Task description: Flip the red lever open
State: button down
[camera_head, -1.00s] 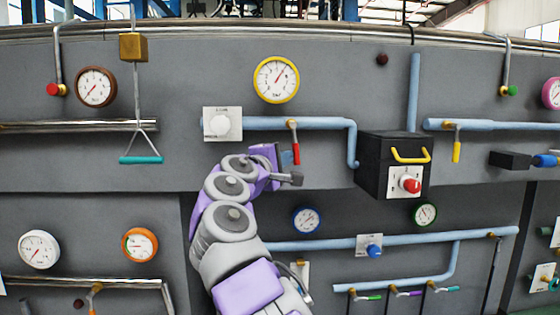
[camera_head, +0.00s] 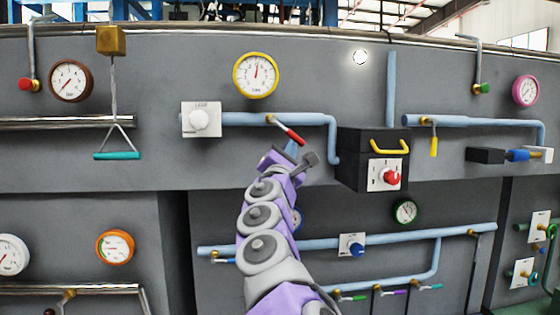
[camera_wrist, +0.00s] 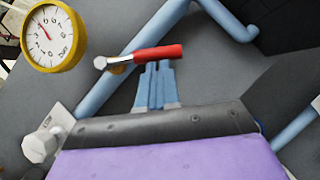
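The red lever (camera_head: 289,134) sits on the light-blue pipe at a brass valve (camera_head: 270,119), under the yellow gauge. In the head view it slants down to the right from its pivot. In the wrist view the red lever (camera_wrist: 158,53) crosses just beyond my fingertips. My gripper (camera_head: 292,147) is below the lever, with its blue fingers pointing up at it. In the wrist view my gripper's fingers (camera_wrist: 157,68) are together, with their tips at the lever's lower edge and seemingly touching it. They do not appear to clasp it.
A yellow-rimmed gauge (camera_head: 255,75) is above the lever. A white panel with a knob (camera_head: 201,120) is left of it. A black box (camera_head: 372,158) with a yellow handle and red knob juts out at the right. A white light (camera_head: 360,57) glows on the wall.

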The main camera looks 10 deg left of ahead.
aim_at(301, 140)
jog(key=d+n+y, duration=0.1)
jog(key=n+y, duration=0.1)
jog(key=n, duration=0.1)
jog(key=r+n+y+b, duration=0.1)
jog(key=n+y, duration=0.1)
jog(key=w+d+r+n+t+y, duration=0.1)
jog(key=n, duration=0.2)
jog(key=shift+d+r+n+y+b, duration=0.1)
jog(key=shift+d+n+y+b, duration=0.2)
jog(key=shift+d+y+b, duration=0.1)
jog(key=shift+d+r+n+y+p, duration=0.2)
jog(key=shift+r+n+y+p, duration=0.1)
jog(key=shift+r+n+y, duration=0.75)
jog(key=shift+d+f, duration=0.1)
jog(key=shift+n, duration=0.25)
